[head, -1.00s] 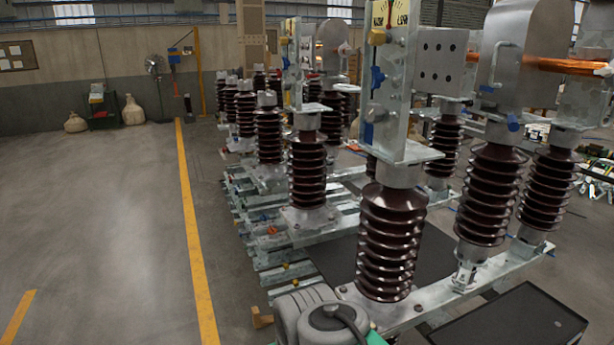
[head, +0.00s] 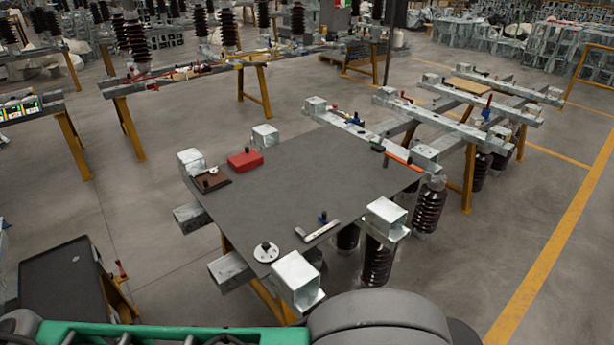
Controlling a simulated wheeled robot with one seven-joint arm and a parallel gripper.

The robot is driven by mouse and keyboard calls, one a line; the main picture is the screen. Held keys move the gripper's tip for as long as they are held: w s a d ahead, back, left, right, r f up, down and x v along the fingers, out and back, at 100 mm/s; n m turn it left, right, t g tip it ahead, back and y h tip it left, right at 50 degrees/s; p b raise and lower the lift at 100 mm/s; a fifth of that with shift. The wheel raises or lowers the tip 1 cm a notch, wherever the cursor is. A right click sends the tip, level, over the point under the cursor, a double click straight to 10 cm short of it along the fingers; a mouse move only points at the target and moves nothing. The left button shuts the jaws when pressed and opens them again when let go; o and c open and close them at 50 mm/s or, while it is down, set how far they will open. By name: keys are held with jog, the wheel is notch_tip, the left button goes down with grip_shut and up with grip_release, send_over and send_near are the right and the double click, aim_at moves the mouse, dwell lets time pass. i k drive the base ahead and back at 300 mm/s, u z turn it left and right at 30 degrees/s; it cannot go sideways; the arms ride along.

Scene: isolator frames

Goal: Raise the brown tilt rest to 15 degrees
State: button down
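The brown tilt rest (head: 216,180) is a small, flat brown plate near the left corner of the dark grey table sheet (head: 310,185). A small dark knob stands on or beside it. It looks low and nearly flat; its exact angle and any scale are too small to read. My gripper is not in view; only grey and green parts of my own body show along the bottom edge.
A red box (head: 245,159) sits just behind the rest. A white disc (head: 266,252) and a metal bar (head: 317,231) lie near the front. Metal blocks (head: 298,276) stand around the sheet's edge. A black cart (head: 62,280) stands at left. Floor is clear at right.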

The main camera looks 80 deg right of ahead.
aim_at(206, 182)
jog(key=z, duration=1.9)
jog(key=i, duration=1)
